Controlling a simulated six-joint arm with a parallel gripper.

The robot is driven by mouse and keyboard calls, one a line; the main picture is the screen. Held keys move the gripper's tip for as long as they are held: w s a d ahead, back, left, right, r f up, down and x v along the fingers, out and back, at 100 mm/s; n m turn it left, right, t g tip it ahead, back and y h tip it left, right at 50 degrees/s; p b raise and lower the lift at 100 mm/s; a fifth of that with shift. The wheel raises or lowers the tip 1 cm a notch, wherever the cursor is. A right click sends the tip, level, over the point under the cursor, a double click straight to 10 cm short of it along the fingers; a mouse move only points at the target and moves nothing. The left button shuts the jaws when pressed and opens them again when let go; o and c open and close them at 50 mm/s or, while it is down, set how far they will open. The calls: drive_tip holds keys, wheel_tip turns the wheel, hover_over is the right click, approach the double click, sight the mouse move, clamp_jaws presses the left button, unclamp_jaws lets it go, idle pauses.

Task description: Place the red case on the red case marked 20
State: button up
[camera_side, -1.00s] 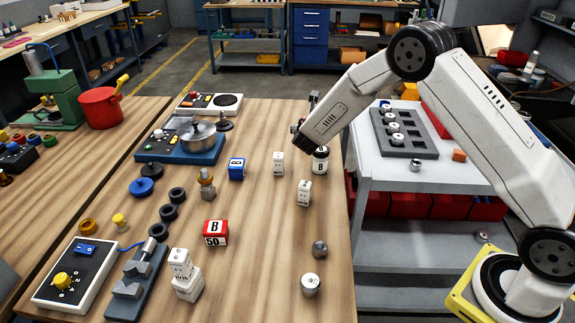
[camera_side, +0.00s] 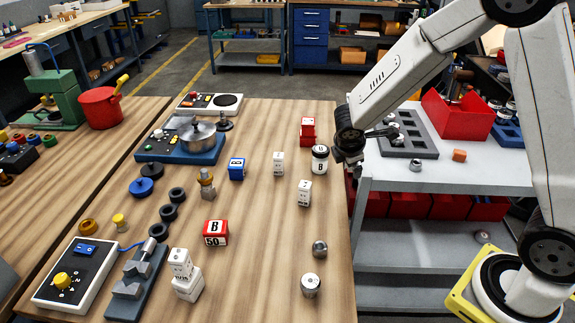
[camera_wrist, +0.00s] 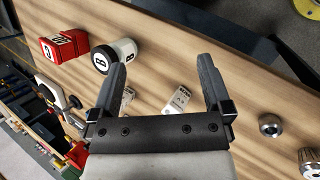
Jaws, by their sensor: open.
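In the side view a red block (camera_side: 308,130) stands near the back right of the wooden table. It looks like two red cases, one on top of the other. The wrist view shows the red pair at upper left, one red case (camera_wrist: 72,43) touching another red case (camera_wrist: 49,51); I cannot read their marks surely. Another red case (camera_side: 215,233), marked B and 50, stands apart nearer the front. My gripper (camera_wrist: 164,58) is open and empty, clear of the red pair. In the side view it is over the gap by the table's right edge.
A white jar with black bands (camera_side: 320,160) stands just in front of the red pair; it also shows in the wrist view (camera_wrist: 113,55). White cases (camera_side: 304,193) and a blue case (camera_side: 237,169) stand nearby. A grey cart (camera_side: 440,175) with a dark tray (camera_side: 425,148) is at right.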

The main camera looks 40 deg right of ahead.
drive_tip(key=s+a+r+m+y, duration=0.1)
drive_tip(key=s+a+m+y, duration=0.4)
drive_tip(key=s+m, duration=0.8)
drive_tip(key=shift+s+a+r, duration=0.35)
drive_tip(key=shift+a+r, duration=0.05)
drive_tip(key=shift+a, duration=1.05)
